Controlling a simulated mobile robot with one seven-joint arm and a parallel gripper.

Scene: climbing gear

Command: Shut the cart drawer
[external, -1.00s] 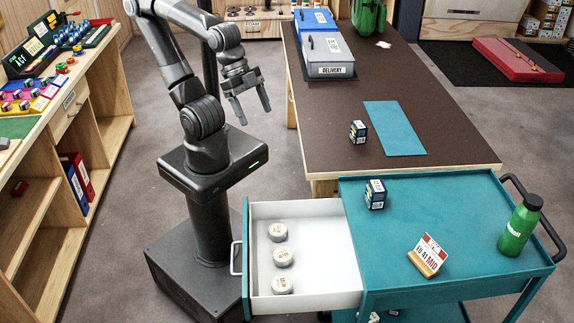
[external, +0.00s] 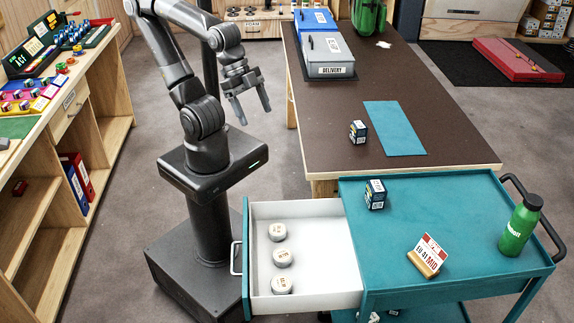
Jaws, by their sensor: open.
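The cart drawer (external: 325,235) is pulled out to the left from the teal cart (external: 463,200). Its white inside holds three round pale items (external: 283,257) in a column. A light bar handle (external: 236,258) is on the drawer's teal front, close beside my base. My gripper (external: 254,108) is open and empty, pointing down in the air above and behind the drawer, apart from the handle.
A small dark box (external: 375,194), a sign on a wooden stand (external: 427,256) and a green bottle (external: 520,225) stand on the cart top. A dark-topped table (external: 430,120) stands behind the cart. Wooden shelving (external: 70,130) is at the left.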

